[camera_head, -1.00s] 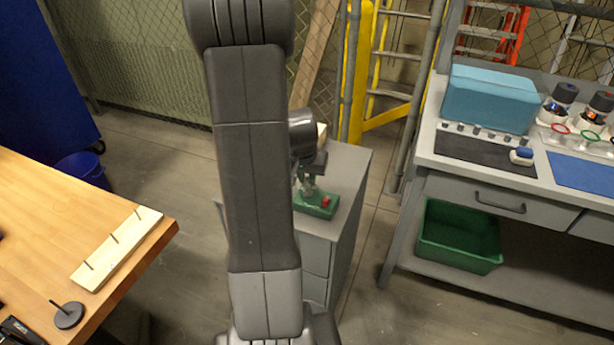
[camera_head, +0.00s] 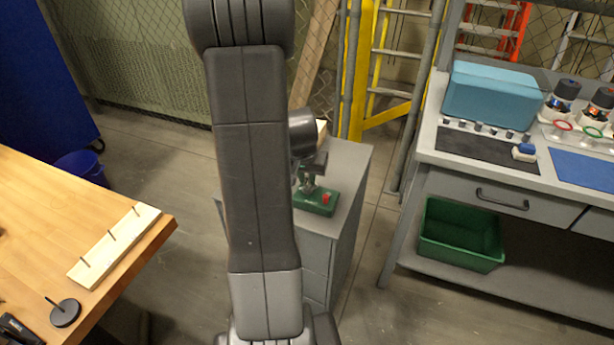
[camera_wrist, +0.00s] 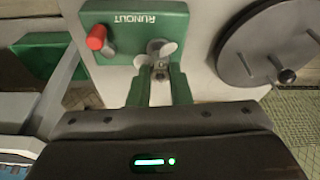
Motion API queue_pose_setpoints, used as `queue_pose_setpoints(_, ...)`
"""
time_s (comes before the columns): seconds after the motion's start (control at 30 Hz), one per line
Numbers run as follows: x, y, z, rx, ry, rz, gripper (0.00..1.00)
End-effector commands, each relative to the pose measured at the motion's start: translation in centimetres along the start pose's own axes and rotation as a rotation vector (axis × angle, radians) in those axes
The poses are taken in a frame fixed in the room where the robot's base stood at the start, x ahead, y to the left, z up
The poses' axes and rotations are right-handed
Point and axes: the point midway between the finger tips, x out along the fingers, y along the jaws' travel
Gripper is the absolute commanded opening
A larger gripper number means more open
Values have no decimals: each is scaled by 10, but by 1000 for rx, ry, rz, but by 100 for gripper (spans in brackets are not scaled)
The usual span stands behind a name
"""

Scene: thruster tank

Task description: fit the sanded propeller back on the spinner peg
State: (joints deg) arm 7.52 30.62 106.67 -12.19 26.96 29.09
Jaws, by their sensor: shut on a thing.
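A silver-grey propeller (camera_wrist: 168,48) shows in the wrist view between my green fingertips. My gripper (camera_wrist: 161,72) is shut on it, over the lower edge of the green RUNOUT box (camera_wrist: 120,45). The box has a red button (camera_wrist: 97,38). In the head view, the box (camera_head: 322,203) sits on the grey cabinet and my gripper (camera_head: 306,182) is just above it. The spinner peg is hidden by the propeller and fingers; I cannot tell whether the propeller is around it or above it.
A grey disc (camera_wrist: 245,50) with a dark knob is close on the right in the wrist view. A wooden table (camera_head: 35,215) holds a pegged wood strip (camera_head: 112,245) and a black disc with a peg (camera_head: 65,313). A grey workbench (camera_head: 445,150) is right.

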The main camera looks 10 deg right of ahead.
Motion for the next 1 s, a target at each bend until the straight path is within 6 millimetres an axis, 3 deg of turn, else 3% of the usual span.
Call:
queue_pose_setpoints(0.63,8,0,2,0,0,0,0)
queue_pose_setpoints(0.67,8,0,2,0,0,0,20)
queue_pose_setpoints(0.77,8,0,2,0,0,0,39)
queue_pose_setpoints(0.8,8,0,2,0,0,0,43)
queue_pose_setpoints(1.0,8,0,2,0,0,0,43)
